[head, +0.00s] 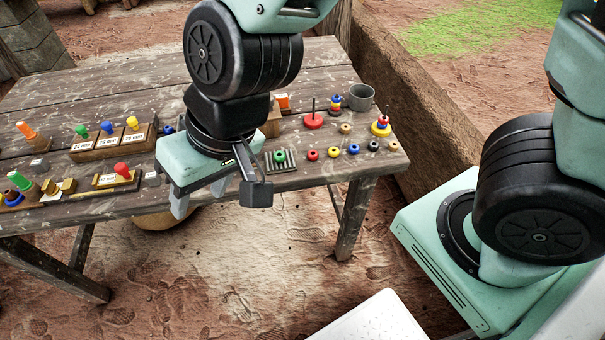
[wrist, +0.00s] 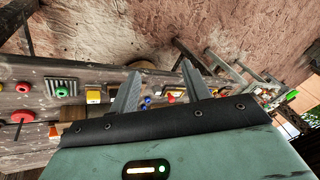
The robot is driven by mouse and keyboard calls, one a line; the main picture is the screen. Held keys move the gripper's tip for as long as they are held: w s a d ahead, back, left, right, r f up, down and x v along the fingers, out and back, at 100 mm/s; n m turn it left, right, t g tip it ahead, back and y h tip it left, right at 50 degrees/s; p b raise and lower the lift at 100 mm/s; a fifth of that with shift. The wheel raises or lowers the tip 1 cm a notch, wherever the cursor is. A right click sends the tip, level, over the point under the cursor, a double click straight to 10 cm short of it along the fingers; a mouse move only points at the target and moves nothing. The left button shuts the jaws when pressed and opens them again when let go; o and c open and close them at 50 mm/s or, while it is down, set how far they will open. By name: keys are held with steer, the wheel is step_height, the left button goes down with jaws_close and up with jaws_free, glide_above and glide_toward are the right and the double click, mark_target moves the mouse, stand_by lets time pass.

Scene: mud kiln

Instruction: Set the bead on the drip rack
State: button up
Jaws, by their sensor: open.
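My gripper (head: 199,205) hangs at the near edge of the table, fingers apart and empty; in the wrist view its two fingers (wrist: 160,72) show nothing between them. The dark grooved drip rack (head: 289,163) lies on the table to its right, and shows at left in the wrist view (wrist: 62,86). A green bead (head: 279,156) appears on or over the rack in the head view. A row of beads runs right of the rack: red (head: 313,155), yellow (head: 333,152), blue (head: 353,149), black (head: 373,146) and tan (head: 393,146). I cannot tell which bead is meant.
Behind the row stand a red-based peg (head: 313,122), a ring stack (head: 381,125) and a grey cup (head: 361,97). Labelled holders with coloured pegs (head: 110,141) fill the table's left side. The dirt floor (head: 240,270) before the table is clear.

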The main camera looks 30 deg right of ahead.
steer(key=s+d+r+n+g+h, duration=0.2)
steer(key=s+d+n+h, duration=0.2)
steer(key=d, duration=0.8)
steer(key=shift+s, duration=1.1)
step_height(320, 180, up, 3)
steer(key=p, duration=0.3)
steer(key=shift+r, duration=0.2)
